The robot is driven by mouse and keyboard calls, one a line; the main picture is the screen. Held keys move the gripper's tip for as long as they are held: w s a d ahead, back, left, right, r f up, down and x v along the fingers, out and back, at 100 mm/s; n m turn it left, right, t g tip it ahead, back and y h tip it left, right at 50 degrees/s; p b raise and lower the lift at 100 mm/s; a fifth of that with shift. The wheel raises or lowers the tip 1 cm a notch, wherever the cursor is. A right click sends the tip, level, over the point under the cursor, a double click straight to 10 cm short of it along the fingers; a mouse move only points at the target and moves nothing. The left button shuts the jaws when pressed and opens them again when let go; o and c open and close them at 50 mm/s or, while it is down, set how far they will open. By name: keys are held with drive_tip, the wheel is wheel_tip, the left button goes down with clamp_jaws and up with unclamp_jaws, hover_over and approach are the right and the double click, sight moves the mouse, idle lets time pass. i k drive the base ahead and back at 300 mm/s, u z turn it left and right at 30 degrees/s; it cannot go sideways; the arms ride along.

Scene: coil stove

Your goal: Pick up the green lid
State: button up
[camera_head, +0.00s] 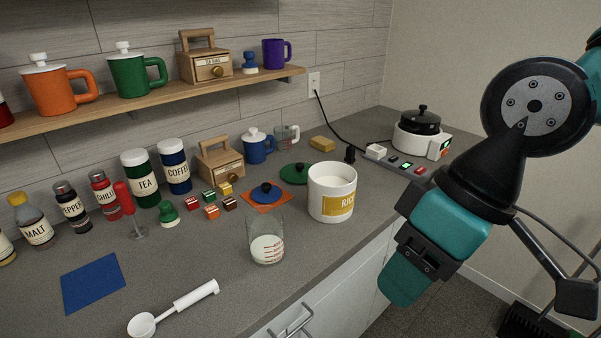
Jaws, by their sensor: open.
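The green lid (296,173) lies flat on the grey counter, with a dark knob on top. It is behind the white RICE canister (331,203), whose rim is close to the lid's right front edge. A blue lid (266,192) with a dark knob rests on an orange square mat just left of it. My gripper (428,258), teal and black, is at the right, in front of the counter and well away from the green lid. It is open and holds nothing that I can see; its fingertips are hard to make out.
A measuring glass (267,244) stands in front of the lids, near the counter's front edge. Small colored blocks (212,203) lie to the left. A power strip (401,165) and a small cooker (421,135) are at the right. A shelf (150,99) with mugs overhangs the back.

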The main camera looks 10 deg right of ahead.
sight(295, 173)
drive_tip(key=z, duration=1.35)
drive_tip(key=i, duration=1.9)
drive_tip(key=u, duration=3)
